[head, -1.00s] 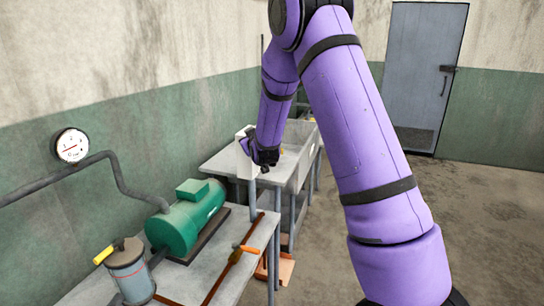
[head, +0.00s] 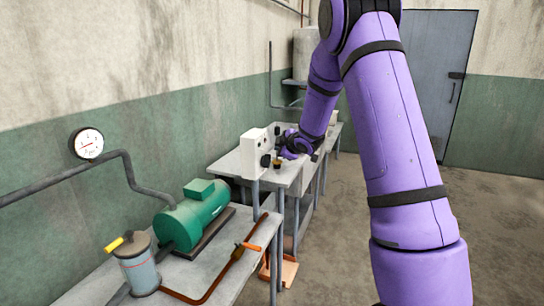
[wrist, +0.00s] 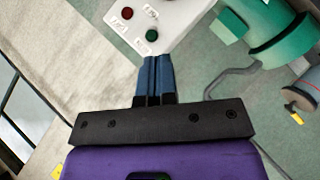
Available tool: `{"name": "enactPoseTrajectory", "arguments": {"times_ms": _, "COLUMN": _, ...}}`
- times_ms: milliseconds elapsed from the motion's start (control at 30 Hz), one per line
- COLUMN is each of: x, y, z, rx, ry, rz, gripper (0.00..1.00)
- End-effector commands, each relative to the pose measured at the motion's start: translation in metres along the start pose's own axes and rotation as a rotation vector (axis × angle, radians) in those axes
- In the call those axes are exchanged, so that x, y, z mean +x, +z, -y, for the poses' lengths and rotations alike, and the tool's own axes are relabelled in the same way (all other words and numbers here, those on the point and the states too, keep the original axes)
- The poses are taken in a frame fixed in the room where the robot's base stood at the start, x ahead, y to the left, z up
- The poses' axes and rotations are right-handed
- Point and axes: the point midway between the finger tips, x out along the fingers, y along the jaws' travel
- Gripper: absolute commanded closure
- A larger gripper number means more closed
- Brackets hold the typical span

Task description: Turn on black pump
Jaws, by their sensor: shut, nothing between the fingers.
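A white control box (head: 254,154) stands on the far table in the head view. In the wrist view its face (wrist: 172,12) carries a red button (wrist: 128,13), a green button (wrist: 152,35) and small labels I cannot read. My gripper (wrist: 158,58) is shut and empty, its blue fingertips just below the green button in the picture; I cannot tell whether they touch the box. In the head view my gripper (head: 281,153) is at the box's right side. A green pump-like motor (head: 192,220) sits on the near table. I see no clearly black pump.
A gauge (head: 88,143) and grey pipe (head: 130,172) are at the left wall. The floor on the right is clear.

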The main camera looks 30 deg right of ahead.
Motion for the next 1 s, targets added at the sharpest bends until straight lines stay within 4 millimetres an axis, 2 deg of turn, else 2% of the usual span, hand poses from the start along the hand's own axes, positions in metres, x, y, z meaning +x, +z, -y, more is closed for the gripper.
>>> {"name": "enactPoseTrajectory", "arguments": {"times_ms": 233, "x": 0.003, "y": 0.0, "z": 0.0, "rx": 0.001, "ry": 0.0, "rz": 0.0, "gripper": 1.0}}
{"name": "enactPoseTrajectory", "arguments": {"times_ms": 367, "x": 0.014, "y": 0.0, "z": 0.001, "rx": 0.002, "ry": 0.0, "rz": -0.001, "gripper": 1.0}}
{"name": "enactPoseTrajectory", "arguments": {"times_ms": 867, "x": 0.102, "y": 0.0, "z": 0.001, "rx": 0.001, "ry": 0.0, "rz": 0.0, "gripper": 1.0}}
{"name": "enactPoseTrajectory", "arguments": {"times_ms": 1000, "x": 0.116, "y": 0.016, "z": 0.001, "rx": 0.004, "ry": 0.001, "rz": 0.002, "gripper": 1.0}}
